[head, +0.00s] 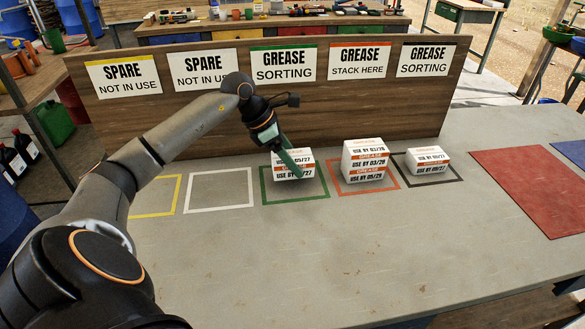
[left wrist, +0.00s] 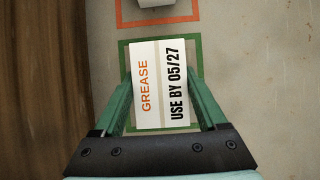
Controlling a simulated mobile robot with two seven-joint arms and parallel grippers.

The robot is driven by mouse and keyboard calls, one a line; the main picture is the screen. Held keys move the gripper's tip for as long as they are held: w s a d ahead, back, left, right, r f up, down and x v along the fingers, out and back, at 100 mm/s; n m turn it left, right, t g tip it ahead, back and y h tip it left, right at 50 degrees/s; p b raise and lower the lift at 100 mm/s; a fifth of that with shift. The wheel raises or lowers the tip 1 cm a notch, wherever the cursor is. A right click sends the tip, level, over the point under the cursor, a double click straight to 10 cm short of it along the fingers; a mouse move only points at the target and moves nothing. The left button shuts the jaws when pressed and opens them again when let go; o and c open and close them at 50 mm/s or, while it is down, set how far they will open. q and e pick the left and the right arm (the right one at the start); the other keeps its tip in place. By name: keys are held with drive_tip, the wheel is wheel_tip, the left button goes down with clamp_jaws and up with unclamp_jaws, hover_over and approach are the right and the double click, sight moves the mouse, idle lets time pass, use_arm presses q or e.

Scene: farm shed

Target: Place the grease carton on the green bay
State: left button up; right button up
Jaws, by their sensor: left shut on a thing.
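The grease carton (head: 281,171), white with an orange stripe, is inside the green outline of the green bay (head: 321,194). Its top reads USE BY 05/27. My left gripper (head: 294,163) reaches down from above and is shut on the carton, one green finger on each side. In the left wrist view the carton (left wrist: 160,85) lies between the fingers, within the green outline (left wrist: 124,52). It looks upright and at or very near the table; a small gap beneath cannot be ruled out. My right gripper is not in view.
The red bay (head: 343,191) holds stacked cartons (head: 365,160), close on the right. The black bay (head: 459,178) holds one carton (head: 428,160). The white bay (head: 188,208) and yellow bay (head: 175,202) look empty. A sign board (head: 220,115) stands behind. The front table is clear.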

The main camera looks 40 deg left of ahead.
use_arm(q)
drive_tip(key=shift+f, duration=1.5)
drive_tip(key=shift+f, duration=0.15)
drive_tip(key=o, duration=1.4)
drive_tip(key=shift+s+a+r, duration=0.1)
drive_tip(key=shift+r, duration=0.3)
drive_tip(key=v, duration=1.1)
drive_tip(key=shift+s+r, duration=0.15)
drive_tip(key=shift+r, duration=0.05)
